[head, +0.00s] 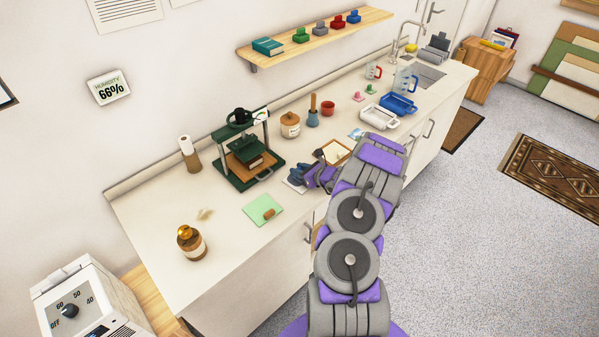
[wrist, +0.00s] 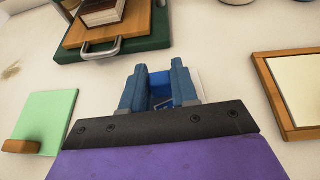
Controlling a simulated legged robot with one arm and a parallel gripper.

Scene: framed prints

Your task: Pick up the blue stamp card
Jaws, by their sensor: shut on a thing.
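My gripper (wrist: 158,85) shows in the wrist view with its blue fingers around a blue card (wrist: 162,84), which has a pale print near its lower edge. The gripper is shut on this blue stamp card. A white edge shows beside the right finger. The fingers hide much of the card. In the head view my gripper (head: 297,176) is low over the counter, between the green press and the wooden frame; the card is hard to make out there.
The green press (head: 233,180) stands left of my gripper. A green mat (head: 257,207) with a wooden block lies nearer the front. A wooden frame (head: 335,150) and a pale blue card (head: 355,134) lie to the right. Bare counter (head: 225,240) shows at the front left.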

